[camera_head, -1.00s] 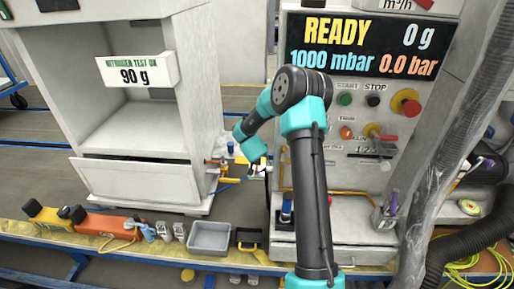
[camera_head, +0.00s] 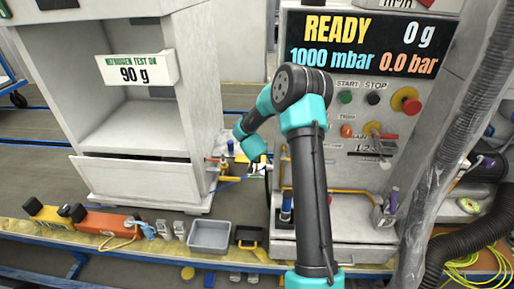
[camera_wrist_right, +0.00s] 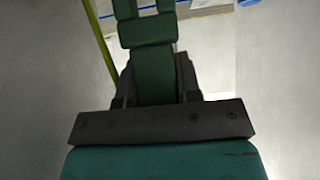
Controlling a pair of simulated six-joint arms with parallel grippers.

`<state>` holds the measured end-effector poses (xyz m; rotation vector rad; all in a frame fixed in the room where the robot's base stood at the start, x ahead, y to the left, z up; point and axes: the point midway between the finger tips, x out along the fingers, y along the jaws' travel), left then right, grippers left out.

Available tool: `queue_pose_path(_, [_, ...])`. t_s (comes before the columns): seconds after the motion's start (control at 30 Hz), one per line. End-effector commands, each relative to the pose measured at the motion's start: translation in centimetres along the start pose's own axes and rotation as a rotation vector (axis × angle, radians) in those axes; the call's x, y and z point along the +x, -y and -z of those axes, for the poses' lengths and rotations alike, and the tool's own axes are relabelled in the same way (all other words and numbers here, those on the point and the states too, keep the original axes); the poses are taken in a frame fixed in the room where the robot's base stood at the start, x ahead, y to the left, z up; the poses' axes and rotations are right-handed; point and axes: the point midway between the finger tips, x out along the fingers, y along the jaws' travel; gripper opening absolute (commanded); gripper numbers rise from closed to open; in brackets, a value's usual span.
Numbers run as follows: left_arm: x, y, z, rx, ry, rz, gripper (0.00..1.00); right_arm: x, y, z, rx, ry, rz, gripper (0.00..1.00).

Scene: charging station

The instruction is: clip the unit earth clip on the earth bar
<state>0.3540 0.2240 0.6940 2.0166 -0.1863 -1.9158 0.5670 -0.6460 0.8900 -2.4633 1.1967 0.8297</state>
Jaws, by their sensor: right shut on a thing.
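My right gripper (camera_head: 260,168) is at the end of the teal and black arm, low in the gap between the white cabinet and the grey charging station. It is small there in the head view. In the right wrist view its dark fingers are closed on a dark green part (camera_wrist_right: 148,62), which looks like the unit earth clip. The tip of this part runs past the top edge of that view. A yellow-green strip (camera_wrist_right: 97,32) runs at its upper left, perhaps a cable. I cannot make out the earth bar for sure. My left gripper is not in view.
The white cabinet (camera_head: 198,75) stands left of the gap, the charging station (camera_head: 335,160) right of it. A grey tray (camera_head: 209,237), a black tray (camera_head: 248,237) and an orange box (camera_head: 105,222) lie along the front ledge. A ribbed hose (camera_head: 465,130) hangs at the right.

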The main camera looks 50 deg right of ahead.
Motion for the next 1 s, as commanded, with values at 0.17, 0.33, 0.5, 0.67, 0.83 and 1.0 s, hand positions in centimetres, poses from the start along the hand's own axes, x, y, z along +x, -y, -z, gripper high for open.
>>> queue_pose_path(0.17, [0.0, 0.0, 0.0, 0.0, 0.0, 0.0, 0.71, 0.0, 0.0, 0.01, 0.0, 0.0, 0.0, 0.07])
queue_pose_path(0.33, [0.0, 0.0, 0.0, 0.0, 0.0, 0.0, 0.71, 0.01, 0.0, -0.01, 0.0, 0.0, 0.0, 0.07])
queue_pose_path(0.5, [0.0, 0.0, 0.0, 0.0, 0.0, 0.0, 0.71, 0.17, 0.0, -0.23, 0.0, 0.001, 0.0, 0.07])
queue_pose_path(0.67, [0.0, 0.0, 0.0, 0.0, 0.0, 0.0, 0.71, 0.36, 0.0, -0.48, 0.0, 0.001, -0.001, 0.07])
queue_pose_path(0.83, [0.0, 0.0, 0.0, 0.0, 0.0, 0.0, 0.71, 0.56, -0.01, -0.72, 0.0, 0.0, 0.0, 0.07])
queue_pose_path(1.0, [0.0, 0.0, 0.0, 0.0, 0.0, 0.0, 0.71, 0.75, -0.01, -0.97, -0.001, 0.0, 0.0, 0.07])
